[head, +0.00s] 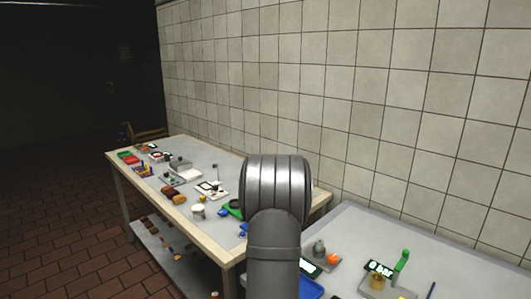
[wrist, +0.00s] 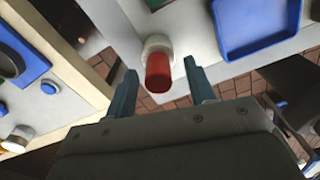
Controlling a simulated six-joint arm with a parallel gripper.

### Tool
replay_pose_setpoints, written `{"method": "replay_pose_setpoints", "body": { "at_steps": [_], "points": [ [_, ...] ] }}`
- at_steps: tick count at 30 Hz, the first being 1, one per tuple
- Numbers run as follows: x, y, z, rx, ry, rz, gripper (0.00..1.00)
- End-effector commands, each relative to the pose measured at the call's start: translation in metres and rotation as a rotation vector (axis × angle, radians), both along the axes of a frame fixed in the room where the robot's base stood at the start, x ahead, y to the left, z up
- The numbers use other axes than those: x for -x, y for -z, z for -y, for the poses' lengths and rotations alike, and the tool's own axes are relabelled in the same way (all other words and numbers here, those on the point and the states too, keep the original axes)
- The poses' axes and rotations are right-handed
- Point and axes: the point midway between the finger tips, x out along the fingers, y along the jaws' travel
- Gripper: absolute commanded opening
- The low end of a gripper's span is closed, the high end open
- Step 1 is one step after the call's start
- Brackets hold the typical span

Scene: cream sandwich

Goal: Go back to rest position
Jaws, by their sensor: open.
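My gripper (wrist: 162,92) shows in the wrist view with its two blue-grey fingers spread apart. It is open, with nothing held between the fingers. A red cylinder (wrist: 158,74) with a white round end (wrist: 157,45) appears between and beyond the fingertips. I cannot tell how far it is from them. In the head view my arm rises in front of the tables, and my gripper is not visible there.
A long table (head: 142,168) bears several small items, including brown rolls (head: 173,195) and a white cup (head: 198,210). A grey table (head: 440,255) at the right holds an orange ball (head: 333,258) and a green-handled object (head: 402,261). A blue tray (wrist: 222,30) lies near the red cylinder. A tiled wall stands behind.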

Motion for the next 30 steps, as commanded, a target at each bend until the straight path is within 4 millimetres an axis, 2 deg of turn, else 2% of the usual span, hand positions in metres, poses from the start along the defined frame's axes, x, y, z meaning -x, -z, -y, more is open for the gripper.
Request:
{"method": "replay_pose_setpoints", "body": {
  "at_steps": [1,3,12,30],
  "points": [
    [-0.003,-0.019,0.0,0.002,0.0,0.016,0.5],
    [-0.003,-0.032,0.0,0.0,0.0,0.014,0.5],
    [-0.002,-0.069,0.0,0.001,0.0,0.011,0.5],
    [-0.002,-0.074,0.0,0.001,0.0,0.01,0.5]
  ]
}}
